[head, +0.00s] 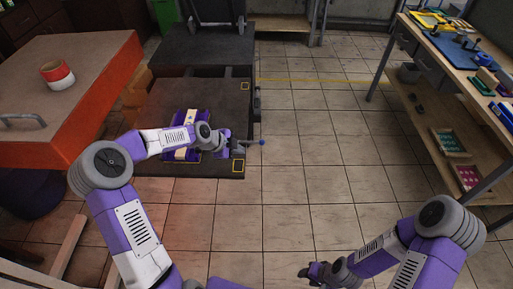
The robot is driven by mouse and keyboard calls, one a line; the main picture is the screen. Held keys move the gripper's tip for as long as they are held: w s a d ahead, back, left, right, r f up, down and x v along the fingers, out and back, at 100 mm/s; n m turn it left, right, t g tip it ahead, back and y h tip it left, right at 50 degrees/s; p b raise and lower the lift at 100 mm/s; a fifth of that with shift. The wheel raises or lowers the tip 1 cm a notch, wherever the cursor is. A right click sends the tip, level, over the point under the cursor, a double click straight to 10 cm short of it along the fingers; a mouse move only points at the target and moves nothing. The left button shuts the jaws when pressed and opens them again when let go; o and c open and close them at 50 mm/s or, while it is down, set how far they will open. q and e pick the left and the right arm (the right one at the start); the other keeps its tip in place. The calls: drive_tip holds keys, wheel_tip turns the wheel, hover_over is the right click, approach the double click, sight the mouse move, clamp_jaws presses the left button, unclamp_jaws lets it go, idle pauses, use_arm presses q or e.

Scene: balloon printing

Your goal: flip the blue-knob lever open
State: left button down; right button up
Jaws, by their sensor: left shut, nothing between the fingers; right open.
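The blue-knob lever (251,142) sticks out to the right from the right edge of the dark machine bed, its small blue knob at the outer end. My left gripper (236,145) is at the inner part of the lever, shut with nothing held; whether it touches the lever is too small to tell. The dark machine (166,97) lies low in front of me, with a purple and cream piece (188,152) on it, partly hidden by my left arm. My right gripper (312,270) is open and empty over the floor at the bottom, away from the lever.
An orange-sided table (98,92) with a red and white cup (57,74) stands at the left. A wooden workbench (446,62) with tools and lower-shelf trays stands at the right. The tiled floor (320,140) between is clear.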

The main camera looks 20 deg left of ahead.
use_arm(q)
drive_tip(key=shift+d+f, duration=0.1)
drive_tip(key=w+d+f+b, duration=0.2)
drive_tip(key=w+d+f, duration=0.2)
drive_tip(key=w, duration=0.5)
drive_tip(key=shift+f, duration=1.4)
drive_tip(key=shift+a, duration=0.1)
